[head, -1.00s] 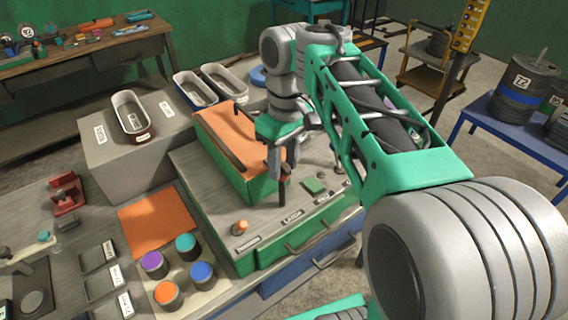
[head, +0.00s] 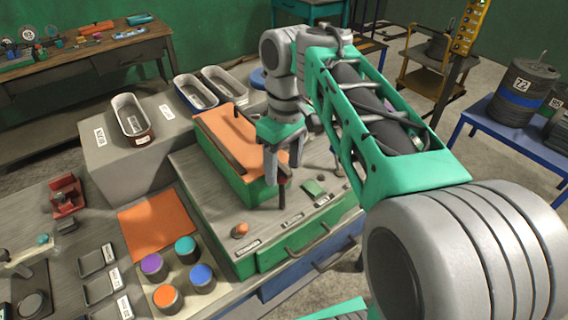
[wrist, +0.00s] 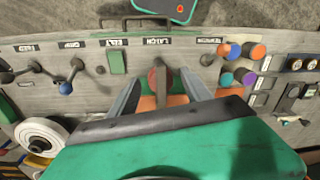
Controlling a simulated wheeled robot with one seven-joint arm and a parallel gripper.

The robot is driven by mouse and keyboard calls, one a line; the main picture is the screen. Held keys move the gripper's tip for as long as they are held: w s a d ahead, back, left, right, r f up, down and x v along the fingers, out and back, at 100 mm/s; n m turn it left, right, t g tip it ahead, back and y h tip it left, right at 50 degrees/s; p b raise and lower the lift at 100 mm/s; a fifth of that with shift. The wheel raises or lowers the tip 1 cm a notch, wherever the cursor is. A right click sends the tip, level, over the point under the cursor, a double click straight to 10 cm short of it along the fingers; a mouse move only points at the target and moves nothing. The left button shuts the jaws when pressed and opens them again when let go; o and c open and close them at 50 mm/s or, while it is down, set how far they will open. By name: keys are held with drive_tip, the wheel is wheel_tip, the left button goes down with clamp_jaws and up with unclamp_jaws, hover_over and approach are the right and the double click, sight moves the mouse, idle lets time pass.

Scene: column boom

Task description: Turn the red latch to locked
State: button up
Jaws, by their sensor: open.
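The red latch (wrist: 153,77) shows in the wrist view as a reddish round part with a grey-brown bar (wrist: 164,84) beside it, below a label that appears to read LATCH (wrist: 161,41). My gripper (wrist: 162,88) is open, with one finger on each side of the bar and visible gaps between. In the head view my gripper (head: 283,165) points down over the grey-topped panel, and a dark, reddish upright part (head: 282,186) shows at its fingertips. The fingers partly hide the latch there. I cannot tell whether they touch it.
A green box with an orange top (head: 228,137) stands close left of my gripper. An orange knob (head: 240,230) and a green square (head: 314,187) sit on the panel. Levers (wrist: 67,85) stand along the row in the wrist view. Several coloured cylinders (head: 201,275) stand at the front.

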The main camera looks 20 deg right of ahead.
drive_tip(key=shift+r, duration=0.1)
drive_tip(key=r+p, duration=0.3)
drive_tip(key=r, duration=0.1)
drive_tip(key=r+p, duration=0.3)
drive_tip(key=shift+w+d+r, duration=0.1)
drive_tip(key=shift+d+r, duration=0.1)
drive_tip(key=shift+r, duration=0.2)
drive_tip(key=shift+f, duration=0.1)
